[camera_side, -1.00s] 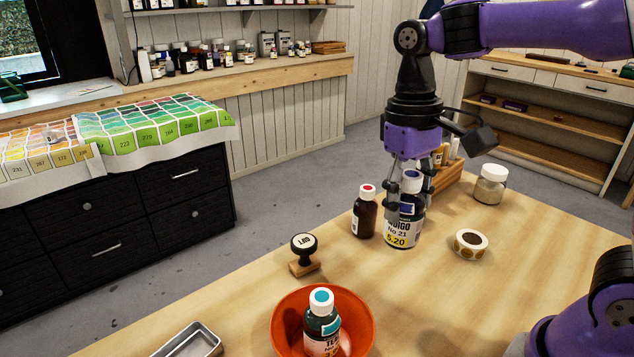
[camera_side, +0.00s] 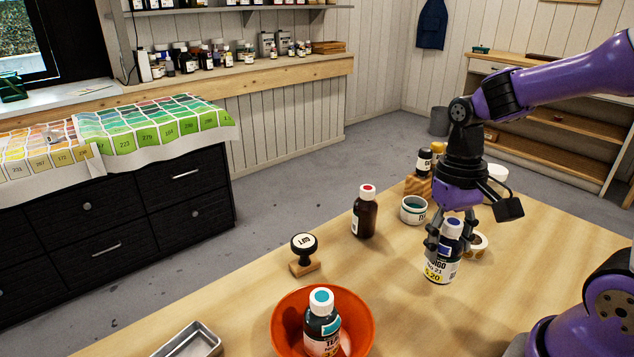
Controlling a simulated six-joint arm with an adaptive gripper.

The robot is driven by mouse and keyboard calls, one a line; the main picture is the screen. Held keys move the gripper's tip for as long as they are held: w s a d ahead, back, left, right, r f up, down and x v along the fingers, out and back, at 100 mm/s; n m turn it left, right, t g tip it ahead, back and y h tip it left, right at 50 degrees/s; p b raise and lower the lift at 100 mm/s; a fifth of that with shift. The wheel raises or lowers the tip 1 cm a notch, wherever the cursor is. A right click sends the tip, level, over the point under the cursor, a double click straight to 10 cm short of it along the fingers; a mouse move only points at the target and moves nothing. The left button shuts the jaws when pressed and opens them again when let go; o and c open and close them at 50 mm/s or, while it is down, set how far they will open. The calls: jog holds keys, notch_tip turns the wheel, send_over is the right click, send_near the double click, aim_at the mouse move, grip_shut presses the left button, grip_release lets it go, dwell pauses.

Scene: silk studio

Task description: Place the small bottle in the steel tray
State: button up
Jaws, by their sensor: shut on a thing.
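A brown bottle with a red cap (camera_side: 365,215) stands left of my gripper. A teal-capped bottle (camera_side: 321,325) stands in the orange bowl (camera_side: 285,318).
A stamp (camera_side: 304,254) stands between the brown bottle and the tray. A wooden rack with bottles (camera_side: 418,187) is behind. The table between held bottle and bowl is clear.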

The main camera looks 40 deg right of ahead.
aim_at(443, 260)
jog(key=shift+d+f, duration=0.1)
jog(key=shift+f, duration=1.95)
jog(key=shift+f, duration=0.1)
jog(key=o, duration=1.3)
jog(key=r, duration=0.4)
jog(key=w+r, duration=0.1)
jog(key=r, duration=0.7)
jog(key=shift+w+d, duration=0.15)
jog(key=shift+d, duration=0.1)
jog(key=a+n+t, duration=0.1)
jog(key=t, duration=0.1)
jog(key=s+a+n+t, duration=0.1)
jog(key=a+n+t, duration=0.1)
jog(key=t, duration=0.1)
jog(key=shift+s+a+r+n+h, duration=0.2)
jog(key=shift+a+n+h, duration=0.1)
jog(key=shift+o, duration=0.6)
jog(key=shift+s+a+f+n+t, duration=0.15)
jog(key=shift+a+n+t, duration=0.35)
jog(key=shift+t, duration=0.4)
